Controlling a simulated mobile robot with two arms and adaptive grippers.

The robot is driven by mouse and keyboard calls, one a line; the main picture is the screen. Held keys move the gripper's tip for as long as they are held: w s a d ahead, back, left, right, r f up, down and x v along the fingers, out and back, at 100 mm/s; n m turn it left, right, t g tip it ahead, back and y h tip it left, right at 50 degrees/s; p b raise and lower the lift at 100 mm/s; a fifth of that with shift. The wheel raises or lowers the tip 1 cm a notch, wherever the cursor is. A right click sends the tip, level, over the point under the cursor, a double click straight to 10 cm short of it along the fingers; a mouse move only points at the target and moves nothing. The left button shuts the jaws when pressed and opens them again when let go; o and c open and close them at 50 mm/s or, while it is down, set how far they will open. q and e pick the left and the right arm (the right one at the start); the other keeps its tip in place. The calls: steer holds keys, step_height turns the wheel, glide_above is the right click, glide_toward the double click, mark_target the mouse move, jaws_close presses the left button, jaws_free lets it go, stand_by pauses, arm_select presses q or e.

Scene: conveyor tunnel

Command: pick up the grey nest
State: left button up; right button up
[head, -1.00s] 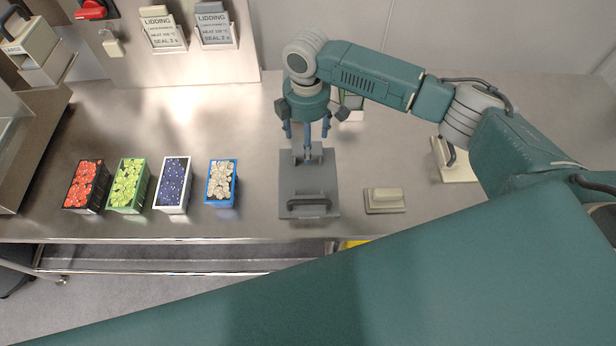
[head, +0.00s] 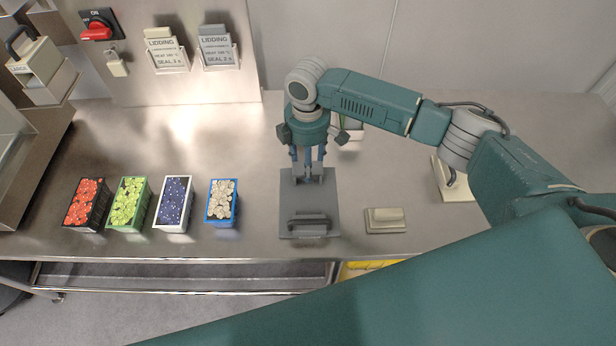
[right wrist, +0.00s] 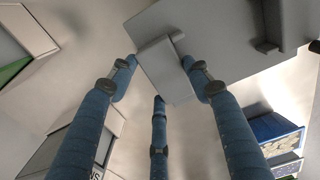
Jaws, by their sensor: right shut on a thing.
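The grey nest (head: 322,200) is a flat grey plate on the steel table, with a dark handle near its front and a raised block at its back edge. My right gripper (head: 308,178) points down at this back block, its fingers shut on it. In the right wrist view the fingers (right wrist: 158,72) sit around the grey block (right wrist: 164,62), and part of the nest's plate (right wrist: 215,18) shows beyond. The nest appears flat on the table. My left gripper is not in view.
Several filled trays stand to the left, the nearest a blue one (head: 221,203). A small cream block (head: 385,220) lies just right of the nest. A cream piece with a dark handle (head: 456,183) is further right, partly behind my arm. The table's front edge is close.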

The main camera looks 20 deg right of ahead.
steer(key=shift+w+r, duration=0.1)
steer(key=shift+r, duration=0.5)
step_height(320, 180, up, 19)
steer(key=shift+f+b, duration=0.1)
steer(key=shift+b, duration=0.8)
steer(key=shift+c, duration=0.2)
